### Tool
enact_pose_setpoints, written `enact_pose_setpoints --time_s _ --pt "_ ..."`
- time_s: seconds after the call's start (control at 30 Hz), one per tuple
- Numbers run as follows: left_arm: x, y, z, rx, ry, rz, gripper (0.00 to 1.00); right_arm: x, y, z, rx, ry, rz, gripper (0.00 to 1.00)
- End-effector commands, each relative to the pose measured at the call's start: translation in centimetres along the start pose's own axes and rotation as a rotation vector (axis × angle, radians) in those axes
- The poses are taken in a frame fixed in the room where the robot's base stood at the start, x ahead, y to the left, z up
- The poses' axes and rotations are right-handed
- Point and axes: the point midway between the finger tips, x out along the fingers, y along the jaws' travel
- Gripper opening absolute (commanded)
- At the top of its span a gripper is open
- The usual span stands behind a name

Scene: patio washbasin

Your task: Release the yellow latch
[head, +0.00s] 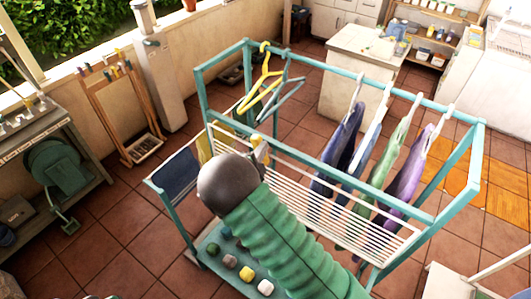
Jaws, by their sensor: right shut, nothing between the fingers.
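My right arm, in a green ribbed sleeve, reaches up from the bottom of the head view. Its round dark end, my right gripper (228,184), is over the near left end of the teal drying rack (345,183). The gripper is shut and empty, and its fingers are mostly hidden behind that round end. A small pale and yellow piece (260,152) shows just beyond it at the rack's slatted shelf. I cannot tell whether this is the yellow latch or whether the gripper touches it. My left gripper is not in view.
A yellow hanger (262,84) and several coloured cloths hang from the rack's top rails. A lower teal tray (212,260) holds several coloured balls. A side wing with a blue cloth (178,176) sticks out left. Tiled floor (130,220) is clear at left.

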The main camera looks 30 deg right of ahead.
Motion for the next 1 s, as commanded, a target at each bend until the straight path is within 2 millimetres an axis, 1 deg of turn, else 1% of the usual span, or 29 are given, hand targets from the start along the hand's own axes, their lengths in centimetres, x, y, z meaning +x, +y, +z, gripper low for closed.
enact_pose_setpoints --time_s 0.23,0.53,0.8,1.0 --pt "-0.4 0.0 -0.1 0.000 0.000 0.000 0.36 0.2 -1.0 0.8 -0.220 0.000 0.057 0.00" --pt "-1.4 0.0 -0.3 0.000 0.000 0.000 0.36 0.5 -1.8 2.0 -0.496 0.000 0.126 0.00" --pt "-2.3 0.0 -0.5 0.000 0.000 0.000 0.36 0.8 -1.9 3.0 -0.745 0.000 0.189 0.00" --pt "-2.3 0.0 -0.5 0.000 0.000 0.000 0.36 0.9 -1.6 3.7 -0.922 -0.001 0.234 0.00"
